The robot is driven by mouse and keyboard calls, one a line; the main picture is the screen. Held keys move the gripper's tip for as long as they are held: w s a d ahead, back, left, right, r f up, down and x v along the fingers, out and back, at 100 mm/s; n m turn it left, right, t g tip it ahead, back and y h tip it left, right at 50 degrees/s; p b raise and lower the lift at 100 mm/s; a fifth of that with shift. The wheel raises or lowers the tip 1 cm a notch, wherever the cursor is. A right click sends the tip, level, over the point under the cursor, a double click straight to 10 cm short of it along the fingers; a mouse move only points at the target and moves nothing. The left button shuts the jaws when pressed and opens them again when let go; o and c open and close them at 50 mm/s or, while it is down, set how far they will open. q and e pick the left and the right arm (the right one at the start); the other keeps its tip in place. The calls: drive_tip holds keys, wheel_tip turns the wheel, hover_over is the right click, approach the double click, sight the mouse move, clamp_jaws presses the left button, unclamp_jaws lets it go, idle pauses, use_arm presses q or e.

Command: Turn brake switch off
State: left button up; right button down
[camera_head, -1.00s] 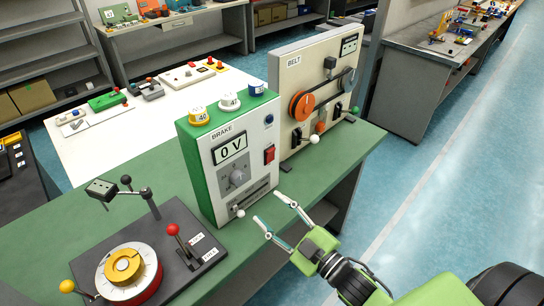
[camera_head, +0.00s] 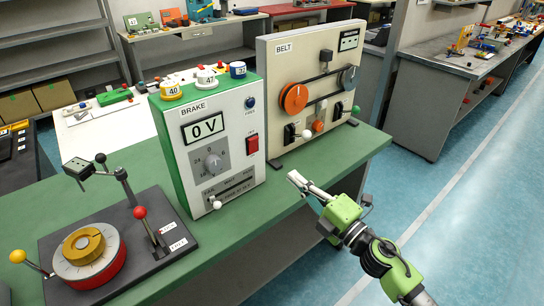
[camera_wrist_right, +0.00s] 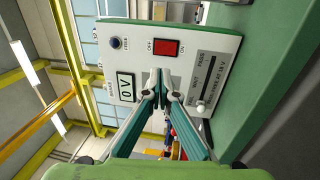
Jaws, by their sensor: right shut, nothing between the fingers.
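The brake box (camera_head: 168,140) is green and white and stands upright on the green bench. Its display (camera_head: 204,129) reads 0 V. The red brake switch (camera_head: 252,144) sits on the right of its front face; in the right wrist view the switch (camera_wrist_right: 165,48) lies between OFF and ON labels. I cannot tell which way it is rocked. My right gripper (camera_head: 296,180) is shut and empty, to the right of the box and apart from it. In the right wrist view its fingertips (camera_wrist_right: 159,76) meet just below the switch in the picture. My left gripper is not in view.
The belt panel (camera_head: 272,62) with an orange pulley stands behind and right of the box. A dial device (camera_head: 90,255) with levers sits at the bench's left. A white-knobbed slider (camera_head: 215,204) is low on the box. The blue floor at right is clear.

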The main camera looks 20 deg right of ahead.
drive_tip(key=p, duration=0.4)
approach(255, 142)
drive_tip(key=x, duration=0.7)
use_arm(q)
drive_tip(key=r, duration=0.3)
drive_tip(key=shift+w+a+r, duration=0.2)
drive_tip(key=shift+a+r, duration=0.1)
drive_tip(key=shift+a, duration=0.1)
